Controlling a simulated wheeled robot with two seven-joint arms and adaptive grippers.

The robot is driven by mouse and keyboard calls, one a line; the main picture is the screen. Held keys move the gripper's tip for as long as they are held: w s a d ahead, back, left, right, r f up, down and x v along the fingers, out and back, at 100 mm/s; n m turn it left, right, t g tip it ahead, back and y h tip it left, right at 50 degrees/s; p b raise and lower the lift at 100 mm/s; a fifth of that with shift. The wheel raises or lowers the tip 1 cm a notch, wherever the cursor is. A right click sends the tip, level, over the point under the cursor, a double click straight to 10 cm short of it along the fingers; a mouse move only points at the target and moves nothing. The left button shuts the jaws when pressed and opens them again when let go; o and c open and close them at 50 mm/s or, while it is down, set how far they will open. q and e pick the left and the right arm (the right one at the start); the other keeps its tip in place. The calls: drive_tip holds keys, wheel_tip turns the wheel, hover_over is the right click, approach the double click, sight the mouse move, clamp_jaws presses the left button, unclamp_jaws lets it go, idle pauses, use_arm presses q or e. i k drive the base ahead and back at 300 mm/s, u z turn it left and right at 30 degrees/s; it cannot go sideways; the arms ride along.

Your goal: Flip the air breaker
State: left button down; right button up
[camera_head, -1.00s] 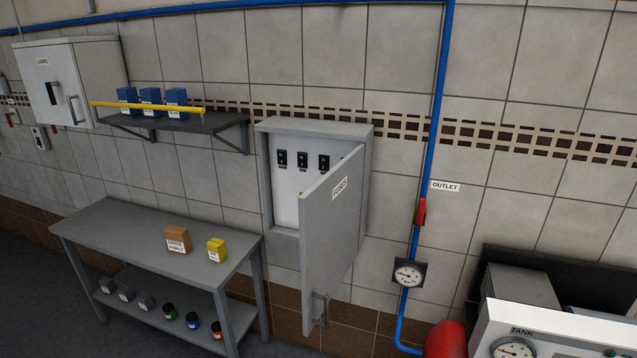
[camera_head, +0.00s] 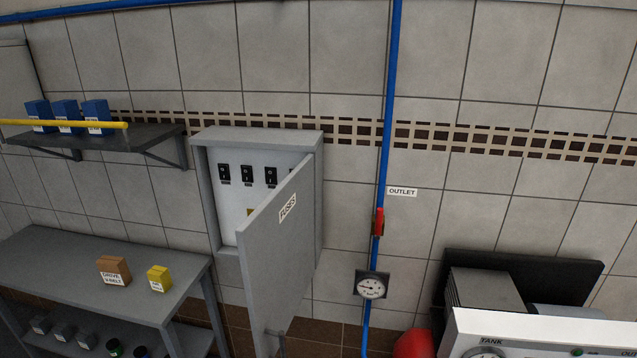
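The grey fuse box (camera_head: 312,142) hangs on the tiled wall left of centre. Its door (camera_head: 265,255), labelled FUSES, stands open toward me and hides the lower right of the inside. Several black breaker switches (camera_head: 247,174) sit in a row on the white panel (camera_head: 232,205). The rightmost one shows only as a sliver above the door edge. Which switch is the air breaker cannot be read. A small yellowish patch (camera_head: 250,212) shows on the panel beside the door edge. Neither of my grippers is in view.
A blue pipe (camera_head: 390,90) with a red valve handle (camera_head: 378,222) and a gauge (camera_head: 371,285) runs right of the box. A machine labelled TANK (camera_head: 560,330) stands lower right. A table (camera_head: 60,265) with small boxes and a shelf (camera_head: 120,143) are left.

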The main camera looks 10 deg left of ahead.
sight(269, 173)
drive_tip(key=z, duration=0.25)
drive_tip(key=i, duration=1.35)
drive_tip(key=u, duration=0.45)
